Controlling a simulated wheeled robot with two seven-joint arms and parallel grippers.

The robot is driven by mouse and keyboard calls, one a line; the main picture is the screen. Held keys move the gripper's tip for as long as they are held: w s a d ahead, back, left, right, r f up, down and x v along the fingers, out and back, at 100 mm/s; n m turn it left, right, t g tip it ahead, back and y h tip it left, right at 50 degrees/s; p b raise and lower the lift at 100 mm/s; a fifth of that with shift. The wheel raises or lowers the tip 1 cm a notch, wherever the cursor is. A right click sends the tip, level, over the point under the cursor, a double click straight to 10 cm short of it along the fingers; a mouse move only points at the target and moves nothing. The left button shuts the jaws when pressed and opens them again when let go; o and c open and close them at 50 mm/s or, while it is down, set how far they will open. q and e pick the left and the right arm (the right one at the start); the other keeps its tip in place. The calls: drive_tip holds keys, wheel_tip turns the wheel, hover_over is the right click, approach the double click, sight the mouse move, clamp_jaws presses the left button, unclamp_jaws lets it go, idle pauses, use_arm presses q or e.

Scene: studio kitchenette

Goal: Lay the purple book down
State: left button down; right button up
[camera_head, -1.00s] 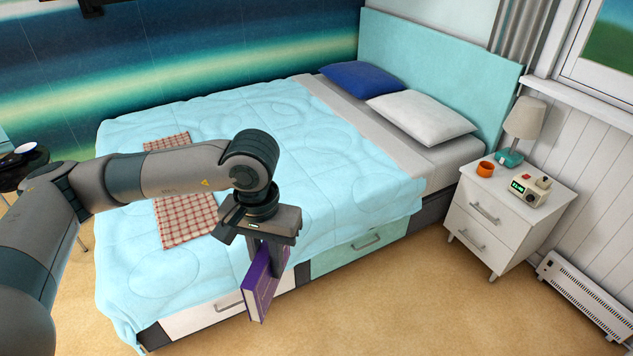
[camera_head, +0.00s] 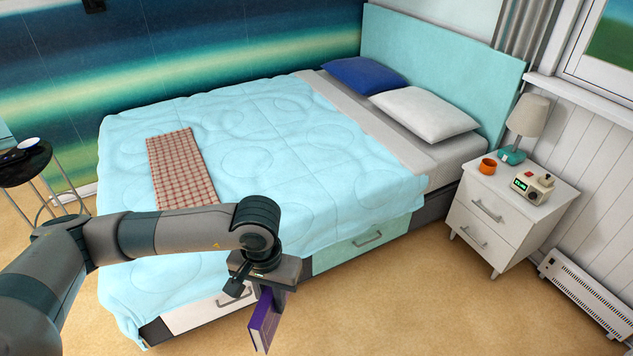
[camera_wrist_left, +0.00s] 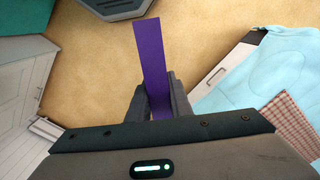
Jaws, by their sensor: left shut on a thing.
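The purple book (camera_head: 265,323) hangs upright from my left gripper (camera_head: 270,293), spine and one cover showing, in front of the bed's near side. In the left wrist view the book (camera_wrist_left: 152,60) shows as a narrow purple strip between the two fingers of my left gripper (camera_wrist_left: 155,100), which is shut on it. The book is held in the air above the tan floor (camera_head: 400,300), beside the bed's drawers. Its top is hidden by the gripper. My right gripper is not in view.
The bed with a light blue quilt (camera_head: 260,140) fills the middle, with a checked cloth (camera_head: 180,170) on it. A white nightstand (camera_head: 500,220) holds an orange cup (camera_head: 488,166), a lamp (camera_head: 524,120) and a clock (camera_head: 532,185). A small round table (camera_head: 25,172) stands at left. Floor at the front right is clear.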

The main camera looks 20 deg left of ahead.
use_arm(q)
drive_tip(key=f, duration=0.1)
drive_tip(key=s+f, duration=0.1)
drive_tip(key=f, duration=0.1)
drive_tip(key=shift+s+f, duration=0.3)
drive_tip(key=shift+f, duration=0.05)
drive_tip(key=shift+a, duration=0.1)
drive_tip(key=shift+w, duration=0.15)
